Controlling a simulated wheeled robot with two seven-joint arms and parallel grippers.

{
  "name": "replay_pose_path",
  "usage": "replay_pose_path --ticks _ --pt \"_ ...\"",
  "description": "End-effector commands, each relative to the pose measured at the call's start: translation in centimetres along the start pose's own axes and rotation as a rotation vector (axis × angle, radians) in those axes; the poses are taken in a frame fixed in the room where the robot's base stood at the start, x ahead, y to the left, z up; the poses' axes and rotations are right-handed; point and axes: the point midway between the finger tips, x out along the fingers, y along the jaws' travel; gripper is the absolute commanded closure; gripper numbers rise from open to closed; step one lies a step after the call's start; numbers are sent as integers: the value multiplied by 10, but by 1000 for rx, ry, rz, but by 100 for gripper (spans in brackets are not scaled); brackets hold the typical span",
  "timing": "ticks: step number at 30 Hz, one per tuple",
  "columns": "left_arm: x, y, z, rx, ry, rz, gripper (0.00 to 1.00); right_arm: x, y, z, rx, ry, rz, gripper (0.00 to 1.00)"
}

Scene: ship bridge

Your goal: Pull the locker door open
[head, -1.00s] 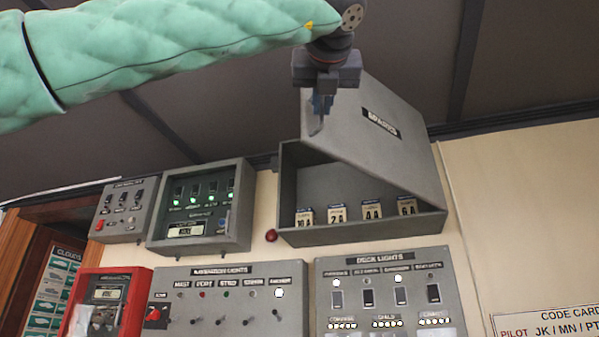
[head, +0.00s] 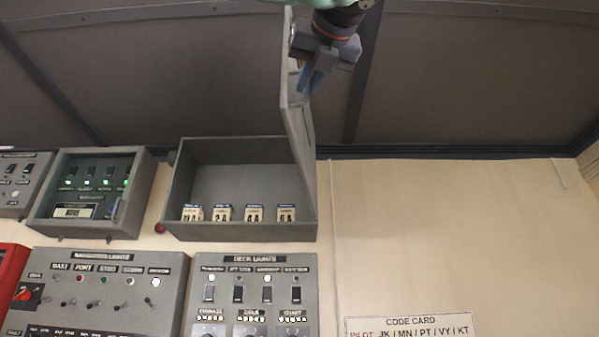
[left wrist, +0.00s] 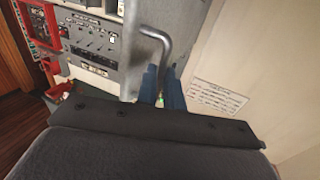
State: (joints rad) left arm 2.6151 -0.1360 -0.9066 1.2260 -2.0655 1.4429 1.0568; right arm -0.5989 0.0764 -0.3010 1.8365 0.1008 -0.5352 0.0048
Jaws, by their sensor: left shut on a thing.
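The grey locker (head: 240,187) is on the wall with its front uncovered. Several small labelled boxes (head: 222,213) stand in a row on its floor. Its door (head: 298,120) is hinged on the right side and stands swung far out, seen nearly edge-on. My left gripper (head: 309,80) is at the door's outer edge, its blue fingers shut on the handle. In the left wrist view the grey bent handle (left wrist: 153,34) runs down to the blue fingers (left wrist: 162,88); the exact grip is partly hidden. My right gripper is not in view.
A small panel box with green lights (head: 90,190) is left of the locker. Switch panels (head: 255,290) are below it. A code card (head: 410,327) is on the wall at lower right. The wall right of the door is clear.

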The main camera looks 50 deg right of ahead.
Motion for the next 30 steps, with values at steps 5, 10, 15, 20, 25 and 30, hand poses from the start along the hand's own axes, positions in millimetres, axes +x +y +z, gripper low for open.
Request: replay_pose_path --ticks 5,10,15,20,25,30 --pt "1 2 4 -4 -4 1 100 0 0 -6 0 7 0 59" --pt "1 2 4 -4 -4 2 100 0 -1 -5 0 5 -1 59" --pt "1 2 3 -4 -3 2 70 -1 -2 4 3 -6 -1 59" --pt "1 1 2 -3 -2 1 70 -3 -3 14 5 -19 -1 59" --pt "-4 1 2 -2 -2 1 70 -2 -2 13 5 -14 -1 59" --pt "-25 2 1 -2 -3 2 70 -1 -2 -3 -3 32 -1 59"
